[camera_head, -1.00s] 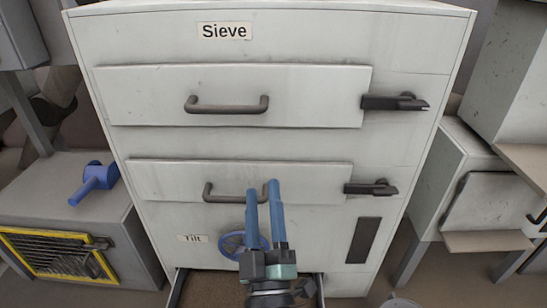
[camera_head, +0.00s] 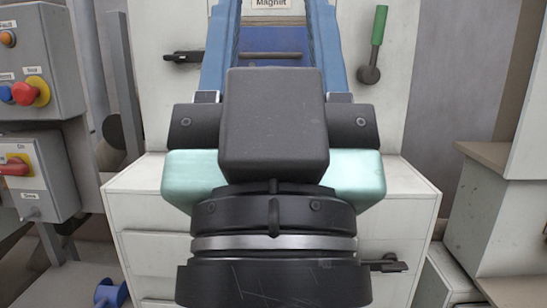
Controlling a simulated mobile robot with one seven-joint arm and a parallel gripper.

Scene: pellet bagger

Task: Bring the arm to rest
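My gripper (camera_head: 274,20) is close to the camera in the head view and points up the picture. Its two blue fingers are spread apart, and I see nothing held between them. The fingertips run to or past the top edge. The dark wrist and pale green gripper body fill the middle of the view and hide much of the cabinet behind.
A white cabinet (camera_head: 145,215) stands behind and below my gripper. Above it is a panel with a "Magnet" label (camera_head: 271,3), a dark horizontal handle (camera_head: 285,55) and a green-handled lever (camera_head: 379,25). Control boxes (camera_head: 35,65) with knobs stand at left.

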